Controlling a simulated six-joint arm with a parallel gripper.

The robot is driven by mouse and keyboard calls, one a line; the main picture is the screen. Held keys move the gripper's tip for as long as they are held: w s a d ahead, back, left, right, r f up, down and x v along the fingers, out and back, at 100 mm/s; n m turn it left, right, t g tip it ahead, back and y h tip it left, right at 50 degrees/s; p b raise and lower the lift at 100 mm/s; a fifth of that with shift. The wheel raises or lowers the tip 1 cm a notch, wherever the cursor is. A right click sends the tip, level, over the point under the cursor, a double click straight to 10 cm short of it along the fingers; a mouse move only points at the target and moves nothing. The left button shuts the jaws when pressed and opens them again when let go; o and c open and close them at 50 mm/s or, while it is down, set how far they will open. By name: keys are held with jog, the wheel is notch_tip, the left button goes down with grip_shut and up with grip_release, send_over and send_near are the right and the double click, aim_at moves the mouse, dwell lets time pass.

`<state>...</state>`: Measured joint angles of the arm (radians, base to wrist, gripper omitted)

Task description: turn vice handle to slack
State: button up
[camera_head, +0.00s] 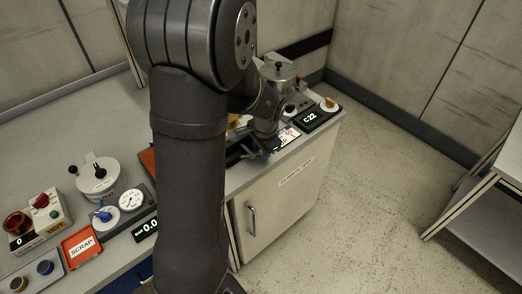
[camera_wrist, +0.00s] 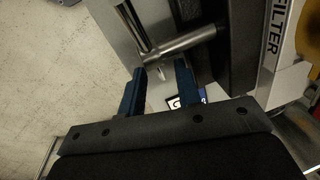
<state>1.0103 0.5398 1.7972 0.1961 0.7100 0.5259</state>
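In the wrist view a silver metal bar (camera_wrist: 180,46), which looks like the vice handle, lies slanted across the top middle against a dark block. A thinner rod meets its left end. My gripper (camera_wrist: 160,66) has two blue fingers, spread apart, with the fingertips just below the bar. Nothing shows clamped between them, and I cannot tell whether a fingertip touches the bar. In the head view my gripper (camera_head: 258,150) is low over the right end of the bench, partly hidden by my arm. The vice cannot be made out there.
A label reading FILTER (camera_wrist: 278,32) and a yellow part (camera_wrist: 302,62) are at right in the wrist view. In the head view a display reading C22 (camera_head: 311,118) and a metal canister (camera_head: 279,72) stand near my gripper. A red SCRAP tray (camera_head: 80,246) and gauge (camera_head: 131,200) are left.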

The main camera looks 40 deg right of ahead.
grip_shut()
jog(key=shift+a, duration=0.1)
jog(key=shift+s+r+h, duration=0.1)
jog(key=shift+r+h, duration=0.15)
jog(key=shift+h, duration=0.75)
jog(key=shift+s+r+h, duration=0.1)
jog(key=shift+r+h, duration=0.15)
jog(key=shift+h, duration=0.75)
jog(key=shift+w+r+h, duration=0.1)
jog(key=shift+w+h, duration=0.05)
jog(key=shift+h, duration=0.15)
grip_release()
